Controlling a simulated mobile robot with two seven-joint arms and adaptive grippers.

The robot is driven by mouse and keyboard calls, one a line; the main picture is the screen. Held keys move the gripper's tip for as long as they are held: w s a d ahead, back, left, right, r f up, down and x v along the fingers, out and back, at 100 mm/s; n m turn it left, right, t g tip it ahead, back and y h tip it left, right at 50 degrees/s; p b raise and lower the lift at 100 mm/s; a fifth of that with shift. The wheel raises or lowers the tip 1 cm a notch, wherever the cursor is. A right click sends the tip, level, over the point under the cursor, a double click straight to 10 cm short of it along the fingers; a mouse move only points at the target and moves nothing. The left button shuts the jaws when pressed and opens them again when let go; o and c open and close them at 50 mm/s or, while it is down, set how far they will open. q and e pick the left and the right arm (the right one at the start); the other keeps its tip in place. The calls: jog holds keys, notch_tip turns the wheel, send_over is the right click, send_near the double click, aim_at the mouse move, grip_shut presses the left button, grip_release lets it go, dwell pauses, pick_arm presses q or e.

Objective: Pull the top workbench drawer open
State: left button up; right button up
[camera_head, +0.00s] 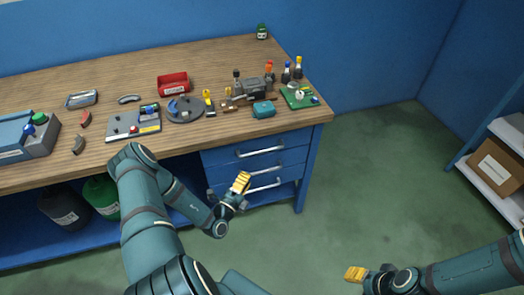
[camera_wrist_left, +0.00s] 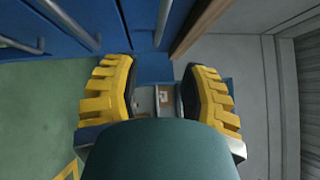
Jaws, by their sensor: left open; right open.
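The blue workbench has a stack of drawers under its right end. The top drawer (camera_head: 291,141) looks shut, with a silver bar handle (camera_head: 260,152) across its front. My left gripper (camera_head: 241,183) is in front of the drawer stack, lower than the top handle in the head view, and holds nothing. In the left wrist view its yellow fingers (camera_wrist_left: 158,92) are spread apart with no handle between them. Two bar handles (camera_wrist_left: 70,22) lie to the left of the fingers there. My right gripper (camera_head: 364,276) is open and empty above the floor, away from the bench.
The wooden benchtop (camera_head: 215,62) carries a red bin (camera_head: 173,84), a vise (camera_head: 252,87), a teal box (camera_head: 264,109) and several tools. Canisters (camera_head: 102,196) stand underneath. A shelf with a cardboard box (camera_head: 497,163) is at the right. The green floor (camera_head: 375,165) between is clear.

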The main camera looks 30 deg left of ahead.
aim_at(262, 151)
pick_arm(q)
jog(key=w, duration=0.4)
jog(key=w+a+r+b, duration=0.1)
jog(key=w, duration=0.4)
jog(key=w+b, duration=0.1)
jog(key=w, duration=0.3)
jog(key=shift+w+a+r, duration=0.15)
jog(key=shift+w+r, duration=0.1)
jog(key=shift+r, duration=0.15)
grip_shut()
